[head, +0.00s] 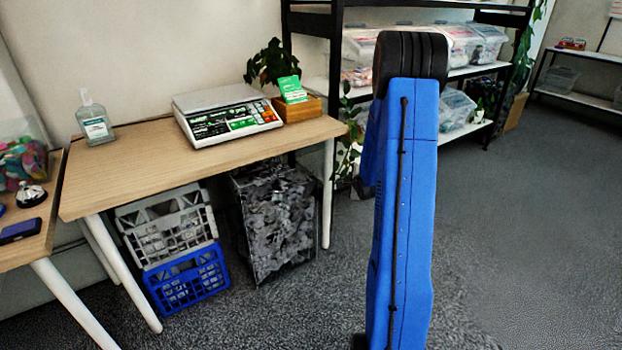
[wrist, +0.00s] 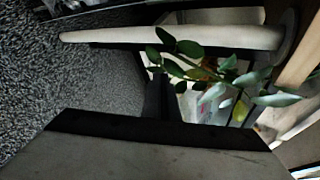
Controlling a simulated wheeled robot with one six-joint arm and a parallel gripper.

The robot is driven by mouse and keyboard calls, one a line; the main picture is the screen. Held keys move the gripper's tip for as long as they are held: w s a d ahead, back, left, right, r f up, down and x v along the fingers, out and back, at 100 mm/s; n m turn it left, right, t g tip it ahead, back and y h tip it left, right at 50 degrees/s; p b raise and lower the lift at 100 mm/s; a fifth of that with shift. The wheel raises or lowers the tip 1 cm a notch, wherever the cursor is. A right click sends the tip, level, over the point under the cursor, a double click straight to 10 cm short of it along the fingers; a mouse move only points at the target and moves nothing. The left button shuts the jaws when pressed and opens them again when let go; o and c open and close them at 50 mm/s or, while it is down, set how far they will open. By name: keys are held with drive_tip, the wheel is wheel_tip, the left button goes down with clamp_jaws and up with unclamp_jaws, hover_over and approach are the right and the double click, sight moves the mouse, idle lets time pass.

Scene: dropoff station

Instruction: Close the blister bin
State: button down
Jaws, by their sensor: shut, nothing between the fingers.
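The blister bin (head: 275,222) is a clear box full of crumpled silvery packs. It stands on the floor under the right half of the wooden table in the head view. I cannot make out the position of its lid. In the wrist view my gripper (wrist: 160,101) is shut and empty, with its pale body with a dark edge filling the bottom. Green leaves and clear plastic show beyond it, but I cannot tell whether the plastic is the bin. My gripper is out of sight in the head view.
White and blue crates (head: 188,282) stand left of the bin. A black shelf rack (head: 335,60) stands behind. Carpet at right is clear.

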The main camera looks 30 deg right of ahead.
drive_tip(key=s+a+n+t+y, duration=0.2)
drive_tip(key=a+n+t, duration=0.15)
drive_tip(key=a, duration=0.25)
drive_tip(key=n+t+y, duration=0.3)
drive_tip(key=n, duration=0.1)
approach(306, 173)
drive_tip(key=shift+m, duration=0.25)
drive_tip(key=w, duration=0.6)
drive_tip(key=shift+w+f, duration=0.15)
drive_tip(key=shift+w, duration=0.05)
drive_tip(key=w, duration=0.4)
drive_tip(key=shift+w, duration=0.15)
drive_tip(key=shift+w+r, duration=0.2)
